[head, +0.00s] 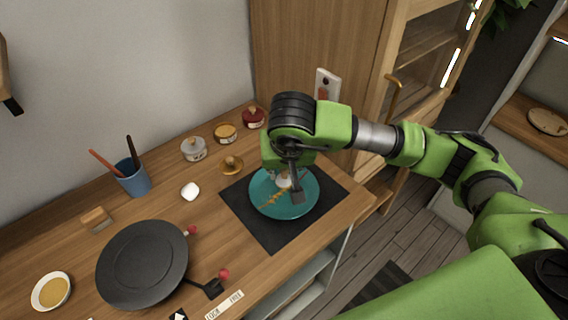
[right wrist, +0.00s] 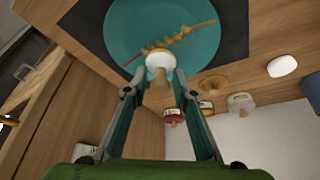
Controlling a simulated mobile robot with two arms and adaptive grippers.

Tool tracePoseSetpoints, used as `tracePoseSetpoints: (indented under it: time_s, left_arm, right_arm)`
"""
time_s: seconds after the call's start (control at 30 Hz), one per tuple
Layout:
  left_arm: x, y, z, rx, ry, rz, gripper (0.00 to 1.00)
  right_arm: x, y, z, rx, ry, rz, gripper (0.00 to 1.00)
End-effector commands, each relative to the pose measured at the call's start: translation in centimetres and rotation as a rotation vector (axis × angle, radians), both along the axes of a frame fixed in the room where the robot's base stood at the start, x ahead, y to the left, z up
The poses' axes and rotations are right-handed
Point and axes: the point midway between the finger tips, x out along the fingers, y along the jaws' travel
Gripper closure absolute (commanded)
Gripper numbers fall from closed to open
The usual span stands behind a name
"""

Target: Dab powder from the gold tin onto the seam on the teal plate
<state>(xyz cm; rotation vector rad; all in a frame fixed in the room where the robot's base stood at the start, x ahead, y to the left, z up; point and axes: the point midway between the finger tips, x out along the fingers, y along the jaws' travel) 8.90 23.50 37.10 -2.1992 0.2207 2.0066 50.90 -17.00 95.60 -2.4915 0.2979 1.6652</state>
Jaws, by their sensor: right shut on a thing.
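The teal plate (head: 268,208) lies on a dark mat, with a gold seam (head: 270,201) running across it. The seam also shows in the right wrist view (right wrist: 185,36). My right gripper (right wrist: 160,78) is shut on a dabber with a white round head (right wrist: 159,60) and a pale handle. It holds the head at the seam's middle part; I cannot tell whether it touches the plate. The gold tin (head: 225,133) stands at the back between two other jars and looks open. A gold knobbed lid (head: 231,166) lies in front of it. My left gripper is not in view.
A pale jar (head: 193,150) and a red jar (head: 253,118) flank the tin. A white lump (head: 190,191), a blue cup with sticks (head: 132,179), a black disc (head: 143,263) and a yellow-filled bowl (head: 52,291) stand left. The dark mat (head: 275,238) lies near the table's right edge.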

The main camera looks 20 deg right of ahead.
Motion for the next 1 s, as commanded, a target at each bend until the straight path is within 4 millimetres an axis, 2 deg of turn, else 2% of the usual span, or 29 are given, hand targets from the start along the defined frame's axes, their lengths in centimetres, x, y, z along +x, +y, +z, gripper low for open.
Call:
tracePoseSetpoints:
  time_s: [0.1,0.43,0.73,1.0]
  left_arm:
    - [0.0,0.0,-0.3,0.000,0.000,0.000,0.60]
    - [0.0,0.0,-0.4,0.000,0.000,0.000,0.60]
    - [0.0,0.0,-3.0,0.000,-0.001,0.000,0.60]
    - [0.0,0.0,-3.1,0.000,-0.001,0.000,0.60]
  right_arm:
    - [0.0,0.0,-0.6,0.001,-0.001,0.000,0.92]
    - [0.1,-0.1,-0.6,0.000,-0.002,0.000,0.92]
    - [1.5,-2.4,-1.7,-0.001,-0.004,-0.001,0.92]
    - [1.8,-2.8,-1.4,0.000,-0.001,0.001,0.92]
